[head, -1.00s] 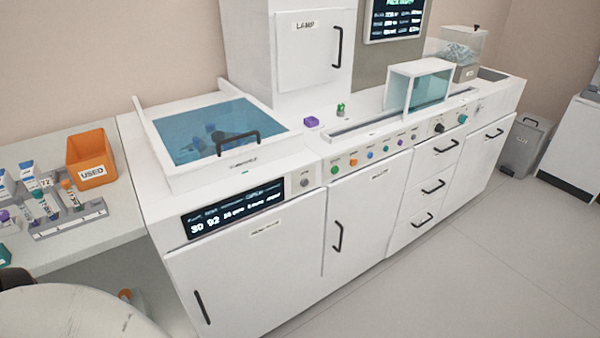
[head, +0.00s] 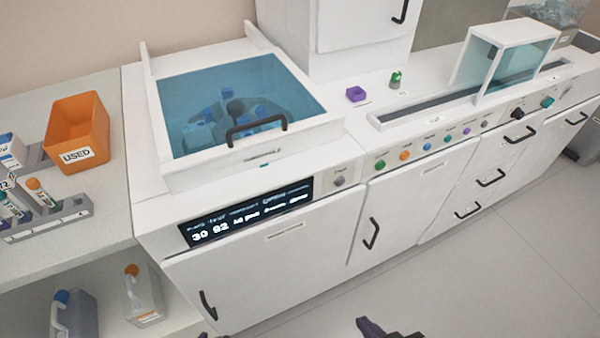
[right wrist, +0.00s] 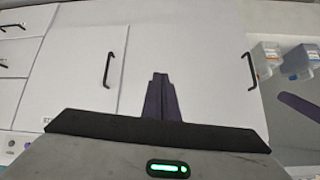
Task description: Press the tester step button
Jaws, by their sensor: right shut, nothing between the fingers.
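The tester is a white cabinet with a dark display (head: 246,212) on its sloped front and a blue-tinted lid (head: 240,105) on top. A small grey round button (head: 339,181) sits on a panel just right of the display, with a label too small to read. My right gripper (head: 369,325) shows at the bottom edge of the head view, low in front of the cabinet doors and well below the button. In the right wrist view its dark fingers (right wrist: 160,92) are together and empty, pointing at the doors.
A row of coloured buttons, including a green one (head: 380,164), runs right of the grey button. A purple block (head: 356,94) lies on the counter. An orange bin (head: 78,130) marked USED stands on the left bench. Open floor lies before the doors.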

